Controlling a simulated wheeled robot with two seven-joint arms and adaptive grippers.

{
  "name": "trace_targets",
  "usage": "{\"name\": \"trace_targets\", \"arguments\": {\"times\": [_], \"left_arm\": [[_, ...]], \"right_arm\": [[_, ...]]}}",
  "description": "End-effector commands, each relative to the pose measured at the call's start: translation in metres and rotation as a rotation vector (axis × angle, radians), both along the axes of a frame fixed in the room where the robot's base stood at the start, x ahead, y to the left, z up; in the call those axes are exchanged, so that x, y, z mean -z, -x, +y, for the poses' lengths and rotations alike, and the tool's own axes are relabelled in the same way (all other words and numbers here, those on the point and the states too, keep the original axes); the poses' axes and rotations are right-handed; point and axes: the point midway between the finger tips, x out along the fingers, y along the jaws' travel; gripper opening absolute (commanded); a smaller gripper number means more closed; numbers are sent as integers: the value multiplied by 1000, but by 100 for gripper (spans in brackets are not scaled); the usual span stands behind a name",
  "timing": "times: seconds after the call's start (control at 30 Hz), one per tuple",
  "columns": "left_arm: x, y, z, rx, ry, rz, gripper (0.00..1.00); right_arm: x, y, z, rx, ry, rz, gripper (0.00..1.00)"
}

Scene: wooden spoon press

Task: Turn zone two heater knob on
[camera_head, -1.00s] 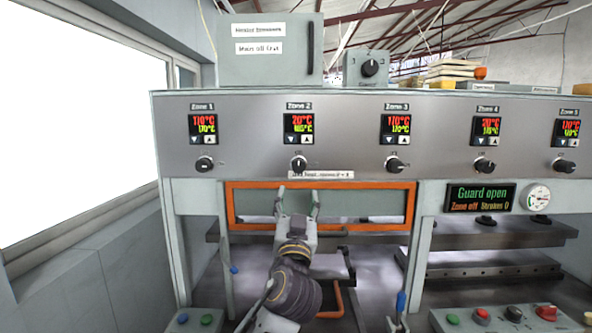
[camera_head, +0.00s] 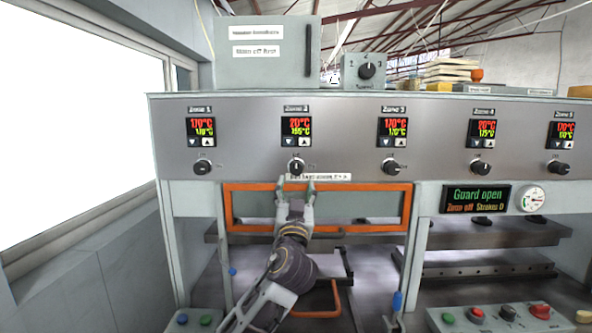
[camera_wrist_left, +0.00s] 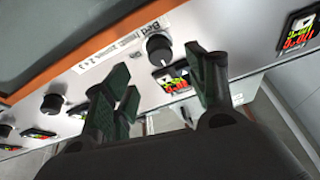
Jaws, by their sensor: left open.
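The zone 2 heater knob (camera_head: 296,166) is black and round, with its white mark upright, on the grey panel below the zone 2 display (camera_head: 297,133). The display's upper line reads 20°C in red. My left gripper (camera_head: 295,184) is open and empty just below the knob, in front of the orange-framed guard. In the left wrist view, the knob (camera_wrist_left: 158,48) shows in the gap between the spread fingers of the left gripper (camera_wrist_left: 162,72), apart from them as far as I can tell. My right gripper is out of view.
The zone 1 knob (camera_head: 203,168) and zone 3 knob (camera_head: 390,168) sit either side. A white label strip (camera_head: 325,177) lies just below and right of the zone 2 knob. The orange guard frame (camera_head: 408,205) runs below the panel. A "Guard open" screen (camera_head: 476,199) is at right.

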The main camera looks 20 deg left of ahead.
Motion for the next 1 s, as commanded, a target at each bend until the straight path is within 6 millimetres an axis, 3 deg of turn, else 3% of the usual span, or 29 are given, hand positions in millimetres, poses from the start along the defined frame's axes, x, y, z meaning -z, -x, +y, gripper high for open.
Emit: {"name": "trace_targets", "arguments": {"times": [0.6, 1.0], "left_arm": [[-27, -59, 15, 0, -1, 0, 57], [-31, -74, 20, 0, 0, 0, 57]], "right_arm": [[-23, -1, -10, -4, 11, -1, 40], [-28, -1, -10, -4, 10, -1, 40]]}}
